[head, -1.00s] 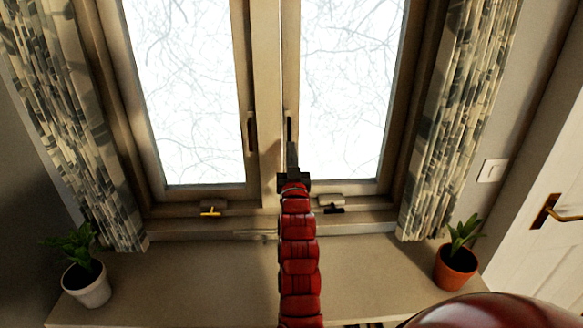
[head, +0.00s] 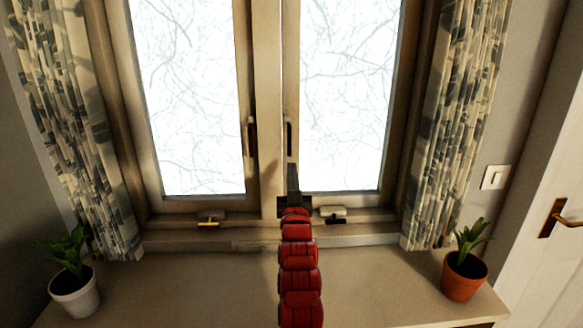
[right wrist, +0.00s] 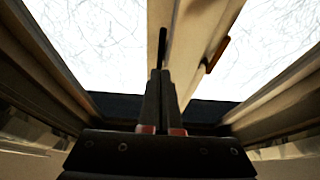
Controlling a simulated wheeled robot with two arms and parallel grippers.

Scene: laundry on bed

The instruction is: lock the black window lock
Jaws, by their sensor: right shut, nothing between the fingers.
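A small black lock (head: 336,219) sits on the bottom frame of the right window pane, under a pale block. A slim black upright handle (head: 288,135) is on that pane's inner edge; it also shows in the right wrist view (right wrist: 162,47). My right gripper (head: 293,168) is shut and empty, pointing up just below the black handle, left of and above the black lock. In the right wrist view its closed fingertips (right wrist: 160,74) appear just below the handle; contact cannot be told. My left gripper is not in view.
A yellow lock (head: 208,223) is on the left pane's bottom frame, and a brown handle (head: 251,138) on its inner edge. Potted plants stand on the ledge at left (head: 75,290) and right (head: 464,276). Patterned curtains flank the window. The middle ledge is clear beside my arm.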

